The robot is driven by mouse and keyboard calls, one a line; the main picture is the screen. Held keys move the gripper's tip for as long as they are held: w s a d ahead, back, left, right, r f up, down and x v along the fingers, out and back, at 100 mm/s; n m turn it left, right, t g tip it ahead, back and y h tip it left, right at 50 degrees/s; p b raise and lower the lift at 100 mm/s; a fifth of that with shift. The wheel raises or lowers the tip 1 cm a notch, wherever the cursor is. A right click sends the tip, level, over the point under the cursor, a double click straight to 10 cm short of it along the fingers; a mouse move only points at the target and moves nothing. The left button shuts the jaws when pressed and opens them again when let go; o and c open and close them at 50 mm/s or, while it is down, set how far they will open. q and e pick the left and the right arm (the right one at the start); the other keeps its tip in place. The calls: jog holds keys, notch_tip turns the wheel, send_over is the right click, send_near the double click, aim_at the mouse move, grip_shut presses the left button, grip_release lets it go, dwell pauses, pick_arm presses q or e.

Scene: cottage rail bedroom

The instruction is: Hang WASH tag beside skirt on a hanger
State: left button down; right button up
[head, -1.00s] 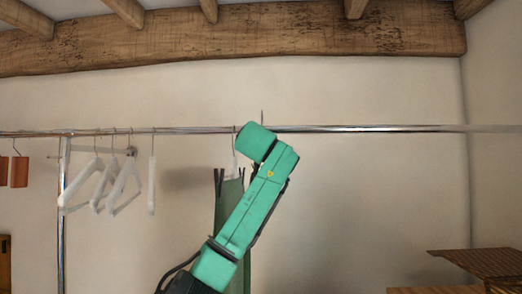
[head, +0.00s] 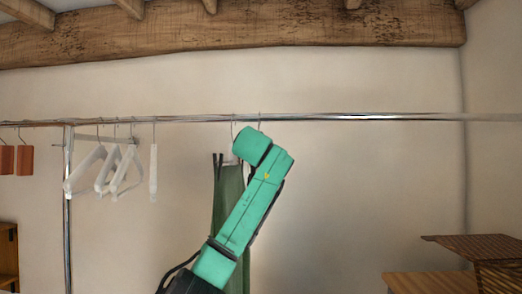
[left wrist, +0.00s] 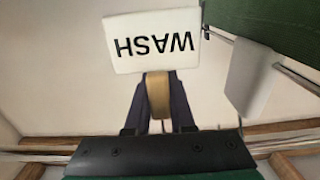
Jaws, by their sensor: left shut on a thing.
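The white WASH tag (left wrist: 152,41) appears upside down in the left wrist view. My left gripper (left wrist: 158,100) is shut on a tan piece just by the tag. In the head view my green left arm hides the gripper and tag. A thin hook (head: 260,118) shows at the rail (head: 340,117) just above that arm; I cannot tell if it rests on the rail. The green skirt (head: 228,190) hangs to the left, partly behind my arm, and also shows in the left wrist view (left wrist: 275,25). Its white hanger (left wrist: 250,75) is beside the tag. My right gripper is not in view.
White hangers (head: 105,172) and orange tags (head: 24,160) hang further left on the rail. The rail to the right of my arm is empty. Wooden furniture (head: 430,283) with a brown woven piece (head: 480,250) stands at the lower right. A wooden beam (head: 250,35) runs above.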

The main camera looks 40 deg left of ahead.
pick_arm(q)
jog(key=shift+w+d+f, duration=0.1)
jog(key=shift+d+f, duration=0.1)
jog(key=shift+f, duration=0.05)
jog(key=c, duration=0.7)
grip_release()
jog(key=shift+a, duration=0.1)
